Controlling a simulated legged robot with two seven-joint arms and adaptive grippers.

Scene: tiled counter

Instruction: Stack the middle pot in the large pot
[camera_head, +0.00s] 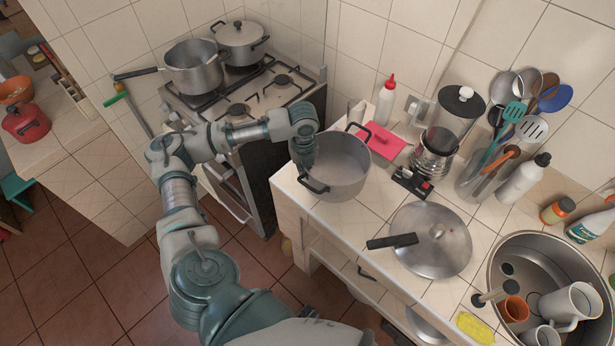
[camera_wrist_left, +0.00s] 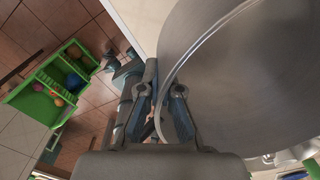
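A large grey metal pot (camera_head: 345,178) with two dark handles stands upright on the counter's left end, open at the top. My left gripper (camera_head: 304,160) is at its left rim, mostly hidden by my wrist in the head view. In the left wrist view, the fingers (camera_wrist_left: 165,92) are apart, with the rim of the pot (camera_wrist_left: 240,80) passing between them. I cannot tell whether they touch it. A long-handled pot (camera_head: 193,72) and a lidded pot (camera_head: 240,38) stand on the stove. Which one is the middle pot is not clear. My right gripper is out of view.
The sink (camera_head: 500,262) holds mugs. The stove (camera_head: 245,105) is across a gap to the left.

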